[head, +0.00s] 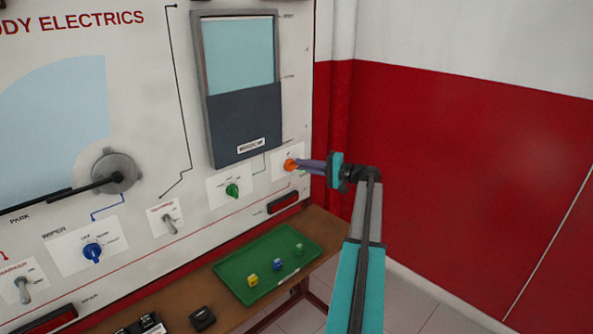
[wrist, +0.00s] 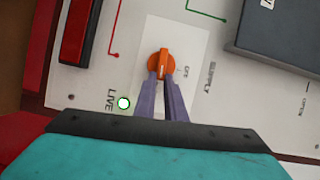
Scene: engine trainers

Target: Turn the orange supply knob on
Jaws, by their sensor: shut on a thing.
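The orange supply knob (head: 289,165) is on a white plate at the panel's right edge, below the dark window unit. In the wrist view the knob (wrist: 160,62) is round with a raised grip bar and sits beside the printed words OFF and SUPPLY. My gripper (head: 298,165) reaches it from the right. In the wrist view its two purple fingers (wrist: 161,80) are closed on the knob's near side. The fingertips hide part of the knob. A lamp (wrist: 124,103) by the word LIVE looks bright white with a green rim.
A green knob (head: 232,190) and a toggle switch (head: 169,220) are left of the supply knob. Below, a green tray (head: 229,274) with small coloured cubes sits on a wooden bench (head: 322,223). A red and white wall (head: 460,170) stands to the right.

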